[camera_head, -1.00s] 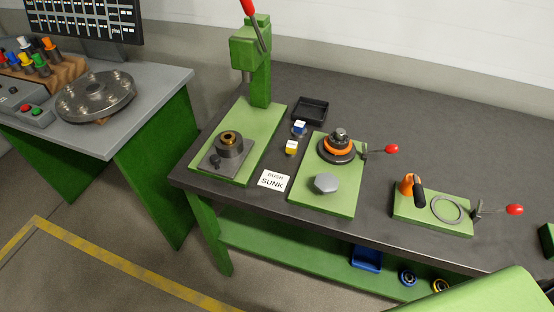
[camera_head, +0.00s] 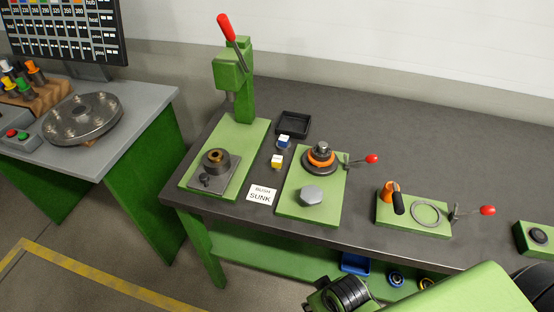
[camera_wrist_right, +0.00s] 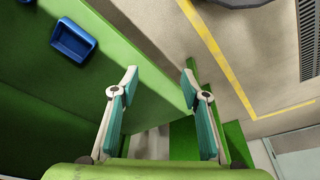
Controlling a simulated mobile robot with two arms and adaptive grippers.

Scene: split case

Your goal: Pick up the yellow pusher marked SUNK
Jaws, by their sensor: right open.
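The yellow pusher (camera_head: 277,162), a small block with a white top and yellow side, stands on the dark bench between the press and the middle green plate. A similar blue block (camera_head: 284,142) stands just behind it. A white card (camera_head: 262,195) in front reads BUSH SUNK. Any marking on the pusher is too small to read. My right gripper (camera_wrist_right: 160,88) is open and empty in the right wrist view, low beside green bench parts and away from the pusher. My left gripper is not in view.
A green press (camera_head: 236,85) with a red lever stands left of the pusher. A black tray (camera_head: 293,124) lies behind. The middle plate (camera_head: 308,213) carries an orange-ringed fixture (camera_head: 320,158) and grey knob. A blue bin (camera_wrist_right: 73,40) lies below. The bench's back right is clear.

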